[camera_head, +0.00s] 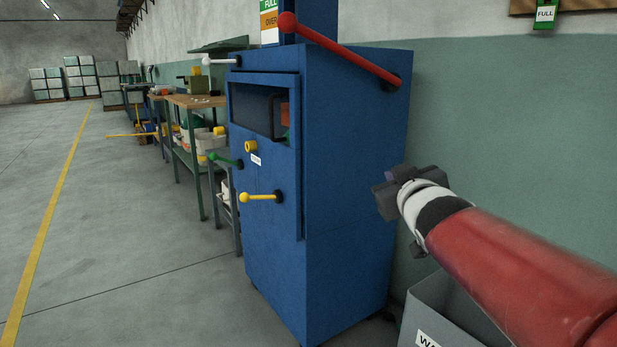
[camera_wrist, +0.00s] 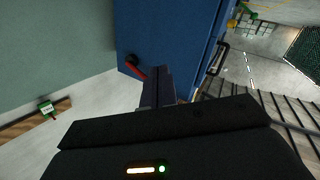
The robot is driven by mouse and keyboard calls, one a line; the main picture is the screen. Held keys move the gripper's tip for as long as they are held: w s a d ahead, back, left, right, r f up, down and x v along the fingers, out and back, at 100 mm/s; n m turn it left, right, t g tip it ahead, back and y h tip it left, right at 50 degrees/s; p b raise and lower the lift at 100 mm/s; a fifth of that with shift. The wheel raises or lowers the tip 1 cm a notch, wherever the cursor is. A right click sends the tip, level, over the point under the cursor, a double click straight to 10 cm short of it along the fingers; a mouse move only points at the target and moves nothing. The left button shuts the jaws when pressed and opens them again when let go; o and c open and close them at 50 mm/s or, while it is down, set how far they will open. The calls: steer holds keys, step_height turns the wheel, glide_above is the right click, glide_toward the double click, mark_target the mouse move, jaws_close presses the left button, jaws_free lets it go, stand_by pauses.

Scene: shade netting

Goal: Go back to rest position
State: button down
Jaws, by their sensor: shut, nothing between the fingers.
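My gripper (camera_head: 386,199) is at the end of my red arm, right of the blue cabinet in the head view. It is apart from the cabinet's right side, in front of the green and white wall. In the wrist view its fingers (camera_wrist: 157,87) are together and hold nothing. The blue cabinet (camera_head: 355,190) stands upright in the middle of the head view, and its blue side fills the top middle of the wrist view (camera_wrist: 165,30).
The cabinet has a long red lever (camera_head: 345,52), a yellow handle (camera_head: 258,197) and a green handle (camera_head: 222,159). A grey bin (camera_head: 445,310) stands below my arm. Workbenches (camera_head: 195,102) line the wall behind. Open floor (camera_head: 130,240) lies to the left.

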steer(key=s+f+m+g+p, duration=0.1)
steer(key=s+f+g, duration=0.3)
steer(key=s, duration=0.5)
steer(key=s+f+m+g+p, duration=0.1)
steer(key=s+f+m+g, duration=0.1)
steer(key=s+f, duration=0.5)
steer(key=s+f+m+g+h+p, duration=0.1)
steer(key=s+f+g, duration=0.4)
steer(key=s, duration=0.6)
steer(key=shift+s+a+f+m+g+p, duration=0.3)
steer(key=shift+f+p, duration=0.25)
steer(key=shift+f, duration=0.25)
steer(key=shift+w, duration=0.1)
